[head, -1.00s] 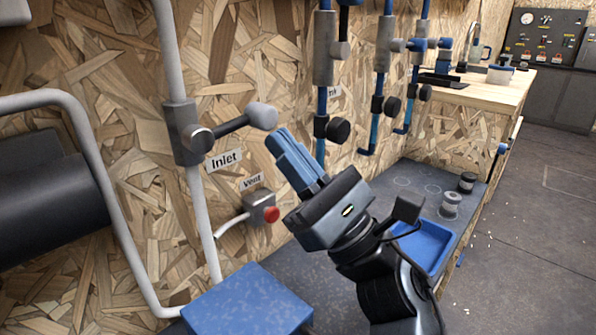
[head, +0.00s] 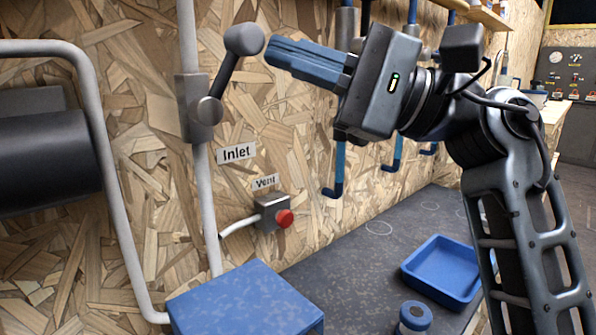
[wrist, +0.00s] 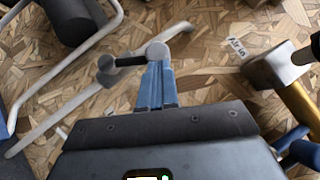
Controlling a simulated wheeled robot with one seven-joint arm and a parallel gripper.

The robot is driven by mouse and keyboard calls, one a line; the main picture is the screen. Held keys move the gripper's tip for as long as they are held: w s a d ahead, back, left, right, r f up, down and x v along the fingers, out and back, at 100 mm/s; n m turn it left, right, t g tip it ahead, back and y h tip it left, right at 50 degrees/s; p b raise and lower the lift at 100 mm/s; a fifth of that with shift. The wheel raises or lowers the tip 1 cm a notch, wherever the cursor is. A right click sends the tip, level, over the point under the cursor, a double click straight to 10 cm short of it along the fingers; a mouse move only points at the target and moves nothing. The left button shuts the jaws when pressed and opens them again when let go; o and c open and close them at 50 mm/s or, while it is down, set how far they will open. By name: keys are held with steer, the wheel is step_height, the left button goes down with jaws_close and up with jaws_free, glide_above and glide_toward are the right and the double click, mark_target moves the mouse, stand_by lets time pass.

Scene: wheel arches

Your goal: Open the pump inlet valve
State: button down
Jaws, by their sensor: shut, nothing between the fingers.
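The inlet valve is a grey body (head: 192,112) on a white vertical pipe, above the "Inlet" label (head: 236,152). Its dark lever (head: 226,75) tilts steeply up and to the right and ends in a grey ball knob (head: 244,40). My gripper (head: 270,52) is shut and empty, with its blue fingertips at the right side of the knob, touching or nearly so. In the wrist view the fingertips (wrist: 157,66) lie right at the knob (wrist: 157,50), with the lever (wrist: 130,61) running left from it.
Below the inlet label is a vent box with a red button (head: 284,218). A blue box (head: 245,300) stands at the front, and a blue tray (head: 440,268) lies on the dark bench. Blue pipes (head: 340,150) run down the wall behind my gripper.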

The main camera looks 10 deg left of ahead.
steer(key=n+h, duration=0.1)
steer(key=s+r+n+h+b, duration=0.1)
steer(key=shift+a+r+n, duration=0.25)
steer(key=shift+a+n, duration=0.05)
steer(key=shift+a, duration=0.1)
steer(key=shift+s+a+r+n+g+h+b, duration=0.15)
steer(key=shift+s+a+r+n+h+b, duration=0.2)
steer(key=shift+s+n+h+b, duration=0.15)
steer(key=shift+s+a+r+n+g+h+b, duration=0.15)
steer(key=shift+s+a+r+n+h+b, duration=0.15)
steer(key=shift+n+h, duration=0.25)
steer(key=shift+r, duration=0.1)
steer(key=shift+d, duration=0.1)
